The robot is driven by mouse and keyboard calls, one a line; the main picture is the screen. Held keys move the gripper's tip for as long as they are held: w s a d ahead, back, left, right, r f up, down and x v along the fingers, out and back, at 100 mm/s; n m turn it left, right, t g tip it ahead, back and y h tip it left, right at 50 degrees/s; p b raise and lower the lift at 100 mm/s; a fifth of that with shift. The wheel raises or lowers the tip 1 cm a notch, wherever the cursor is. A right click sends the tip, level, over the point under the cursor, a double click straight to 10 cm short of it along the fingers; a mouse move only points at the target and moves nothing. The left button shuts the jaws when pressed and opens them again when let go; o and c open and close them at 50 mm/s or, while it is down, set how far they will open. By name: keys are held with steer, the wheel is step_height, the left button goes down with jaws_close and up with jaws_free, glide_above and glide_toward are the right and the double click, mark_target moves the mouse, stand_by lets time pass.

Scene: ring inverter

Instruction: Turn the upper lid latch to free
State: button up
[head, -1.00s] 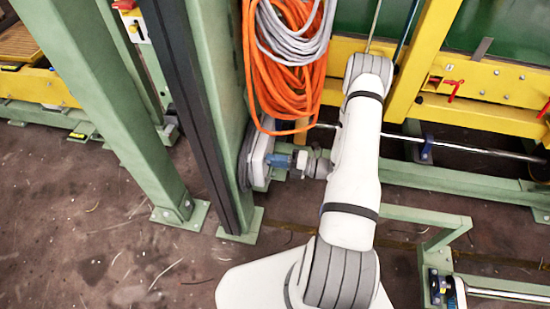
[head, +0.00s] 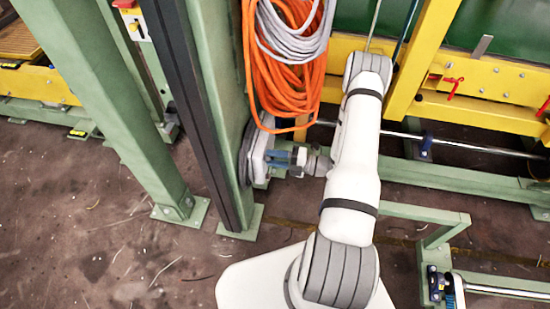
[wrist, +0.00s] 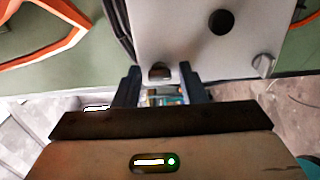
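The inverter box with its grey lid (head: 259,155) is mounted on the green post, left of my gripper in the head view. In the wrist view the lid (wrist: 190,40) fills the upper middle. One small latch (wrist: 159,72) sits at the lid's edge between my fingertips, apart from both as far as I can see. A second latch (wrist: 263,66) sits near the lid's right corner. Which one is upper I cannot tell. My gripper (wrist: 159,78) is open, with one dark blue finger on either side of the first latch. It also shows in the head view (head: 281,158).
A dark round part (wrist: 221,21) is on the lid. Orange hose (head: 290,75) and grey cable (head: 292,40) coils hang just above the box. Green posts (head: 125,110) stand at the left. A yellow frame (head: 460,100) and a metal rod (head: 480,148) lie to the right.

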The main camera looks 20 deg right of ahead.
steer(key=shift+o, duration=0.7)
steer(key=v, duration=0.7)
steer(key=shift+s+d, duration=0.2)
steer(key=shift+d, duration=0.15)
